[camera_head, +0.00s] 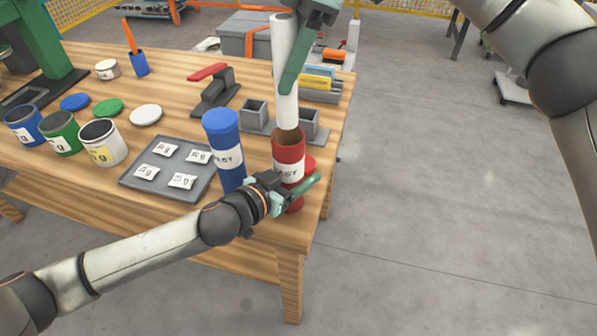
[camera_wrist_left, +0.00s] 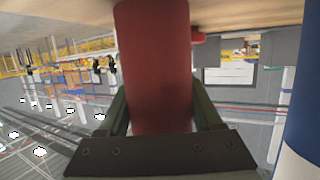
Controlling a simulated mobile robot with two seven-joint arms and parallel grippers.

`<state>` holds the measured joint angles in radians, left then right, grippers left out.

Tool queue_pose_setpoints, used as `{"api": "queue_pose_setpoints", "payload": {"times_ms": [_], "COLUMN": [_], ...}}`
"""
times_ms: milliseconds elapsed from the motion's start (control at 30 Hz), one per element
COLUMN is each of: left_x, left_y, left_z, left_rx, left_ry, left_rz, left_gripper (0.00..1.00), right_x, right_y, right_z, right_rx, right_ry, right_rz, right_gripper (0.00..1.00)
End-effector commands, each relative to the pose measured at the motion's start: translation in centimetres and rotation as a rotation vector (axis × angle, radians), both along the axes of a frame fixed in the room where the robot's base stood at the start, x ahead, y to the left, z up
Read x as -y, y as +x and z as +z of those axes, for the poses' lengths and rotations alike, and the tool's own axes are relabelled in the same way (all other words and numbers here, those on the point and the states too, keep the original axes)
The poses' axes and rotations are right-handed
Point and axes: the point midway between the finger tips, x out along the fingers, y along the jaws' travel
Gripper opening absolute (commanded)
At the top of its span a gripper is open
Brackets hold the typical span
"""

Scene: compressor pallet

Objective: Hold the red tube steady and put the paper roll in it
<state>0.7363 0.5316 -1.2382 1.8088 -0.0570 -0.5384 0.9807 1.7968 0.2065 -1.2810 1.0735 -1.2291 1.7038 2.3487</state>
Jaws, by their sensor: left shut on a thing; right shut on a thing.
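The red tube (camera_head: 288,146) stands upright near the right edge of the wooden table, with a white label and an open top. My left gripper (camera_head: 298,192) is shut on it low down; the left wrist view shows the red tube (camera_wrist_left: 155,70) between both fingers. The white paper roll (camera_head: 285,75) is held upright by my right gripper (camera_head: 295,60), which is shut on it. The roll's lower end is at the tube's mouth; I cannot tell whether it is inside or just above. A red lid (camera_head: 309,163) shows partly behind the tube.
A blue tube (camera_head: 223,150) with its cap on stands just left of the red tube. A grey tray (camera_head: 130,181) with several white packets lies further left. Small grey holders (camera_head: 308,124) stand behind the red tube. The floor right of the table is clear.

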Motion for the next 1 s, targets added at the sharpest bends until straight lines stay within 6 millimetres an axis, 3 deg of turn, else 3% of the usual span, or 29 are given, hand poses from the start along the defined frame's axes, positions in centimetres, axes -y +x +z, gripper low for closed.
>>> {"api": "queue_pose_setpoints", "payload": {"times_ms": [700,1000], "left_x": [0.0,0.0], "left_y": [0.0,0.0], "left_z": [0.0,0.0], "left_rx": [-0.001,-0.001], "left_ry": [0.001,0.001], "left_rz": [0.000,0.000], "left_gripper": [0.11,0.11], "right_x": [0.0,0.0], "right_y": [0.0,0.0], "right_z": [-5.1,-6.3], "right_rx": [-0.001,0.000], "right_ry": [0.001,0.001], "right_rz": [-0.001,0.000], "right_gripper": [0.00,0.00]}}
